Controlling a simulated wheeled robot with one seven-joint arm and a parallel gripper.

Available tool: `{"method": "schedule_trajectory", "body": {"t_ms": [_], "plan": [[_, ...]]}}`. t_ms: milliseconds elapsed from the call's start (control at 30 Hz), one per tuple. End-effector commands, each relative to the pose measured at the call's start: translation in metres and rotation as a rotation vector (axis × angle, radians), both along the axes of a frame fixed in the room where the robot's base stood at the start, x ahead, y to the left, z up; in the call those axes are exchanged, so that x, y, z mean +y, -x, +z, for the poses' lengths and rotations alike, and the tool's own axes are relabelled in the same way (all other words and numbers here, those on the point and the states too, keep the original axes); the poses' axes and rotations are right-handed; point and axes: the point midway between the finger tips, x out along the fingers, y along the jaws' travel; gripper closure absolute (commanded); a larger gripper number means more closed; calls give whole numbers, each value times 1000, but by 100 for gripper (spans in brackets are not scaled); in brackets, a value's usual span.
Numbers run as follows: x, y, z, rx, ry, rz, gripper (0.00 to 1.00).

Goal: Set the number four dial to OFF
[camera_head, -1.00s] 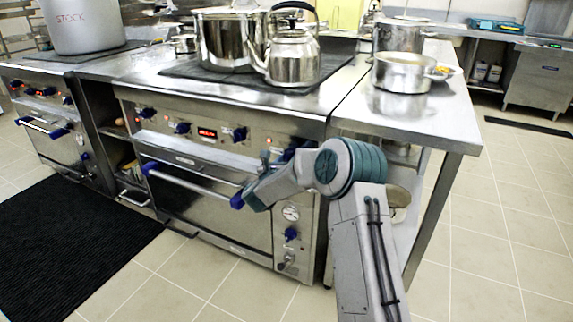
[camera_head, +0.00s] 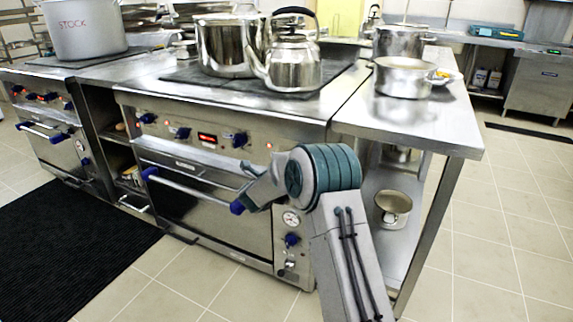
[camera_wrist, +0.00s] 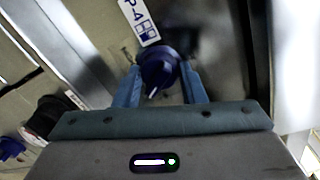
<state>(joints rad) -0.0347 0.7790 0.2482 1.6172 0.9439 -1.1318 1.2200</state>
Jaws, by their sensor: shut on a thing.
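In the wrist view, a dark blue dial (camera_wrist: 158,73) sits on the steel front panel, beside a white label (camera_wrist: 140,20) that seems to read P4. My gripper (camera_wrist: 161,88) is shut on this dial, one teal finger on each side. A white pointer mark on the dial points down and slightly left in that view. No OFF marking can be read. In the head view, my arm covers the right part of the range panel (camera_head: 215,145), and I cannot make out the held dial there.
Other blue dials (camera_head: 183,133) line the panel beside a red display (camera_head: 207,138). The oven door handle (camera_head: 190,187) sticks out below. A kettle (camera_head: 294,65) and a large pot (camera_head: 225,45) stand on top.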

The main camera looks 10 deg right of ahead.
Motion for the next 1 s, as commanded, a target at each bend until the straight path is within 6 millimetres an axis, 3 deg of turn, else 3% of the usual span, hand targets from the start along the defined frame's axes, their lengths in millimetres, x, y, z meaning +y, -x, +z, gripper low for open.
{"method": "schedule_trajectory", "body": {"t_ms": [1000], "plan": [[6, -2, 3, 561, 782, 9, 86]]}}
